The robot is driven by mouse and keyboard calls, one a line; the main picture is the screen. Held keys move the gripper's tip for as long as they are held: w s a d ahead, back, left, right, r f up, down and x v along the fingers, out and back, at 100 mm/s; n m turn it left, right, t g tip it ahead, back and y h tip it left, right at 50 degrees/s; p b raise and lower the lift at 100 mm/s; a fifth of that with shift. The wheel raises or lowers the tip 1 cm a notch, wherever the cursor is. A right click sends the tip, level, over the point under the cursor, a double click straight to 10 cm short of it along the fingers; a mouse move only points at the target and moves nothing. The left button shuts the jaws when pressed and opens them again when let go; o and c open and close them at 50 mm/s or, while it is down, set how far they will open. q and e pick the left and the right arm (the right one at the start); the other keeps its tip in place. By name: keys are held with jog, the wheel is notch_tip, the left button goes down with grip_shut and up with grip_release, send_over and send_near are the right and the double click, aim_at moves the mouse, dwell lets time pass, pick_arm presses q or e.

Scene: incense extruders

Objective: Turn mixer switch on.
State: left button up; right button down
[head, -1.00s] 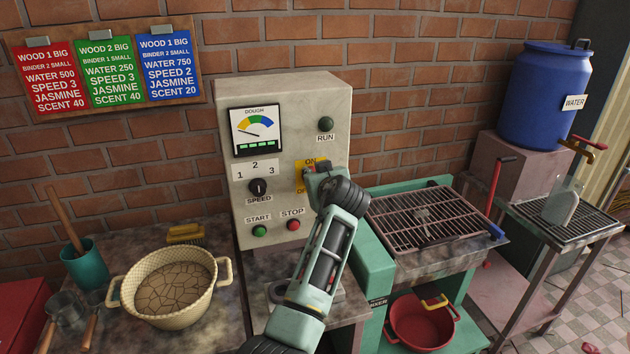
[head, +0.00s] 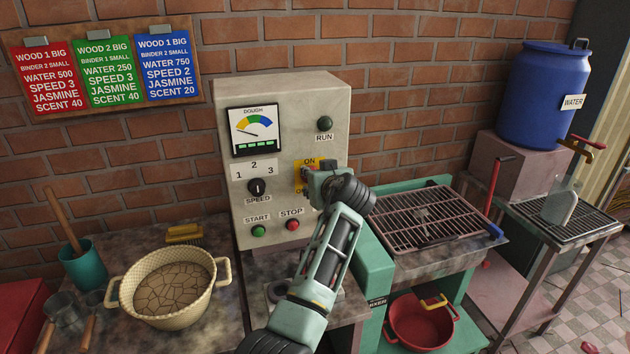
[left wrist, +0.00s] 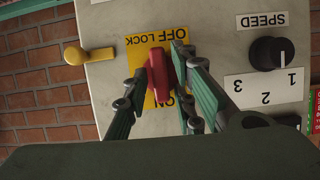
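The mixer switch is a red knob on a yellow ON/OFF plate (head: 299,178) on the grey control box (head: 285,100). In the left wrist view, which is upside down, the red knob (left wrist: 159,75) stands roughly upright across the plate (left wrist: 133,52), between the OFF and ON labels. My left gripper (head: 310,178) is at the plate from the right; in the wrist view its fingers (left wrist: 161,82) stand either side of the knob, apart, with a small gap on the left. The gripper hides part of the switch in the head view. My right gripper is not in view.
The box also carries a dark RUN lamp (head: 324,123), a dough gauge (head: 254,130), a speed knob (head: 257,188), and START (head: 259,231) and STOP (head: 292,225) buttons. A yellow lever (left wrist: 88,55) shows beside the plate. A grill rack (head: 425,215) stands at right.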

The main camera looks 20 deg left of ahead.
pick_arm(q)
jog(key=shift+o, duration=0.5)
notch_tip(320, 180, up, 10)
dwell(0.3)
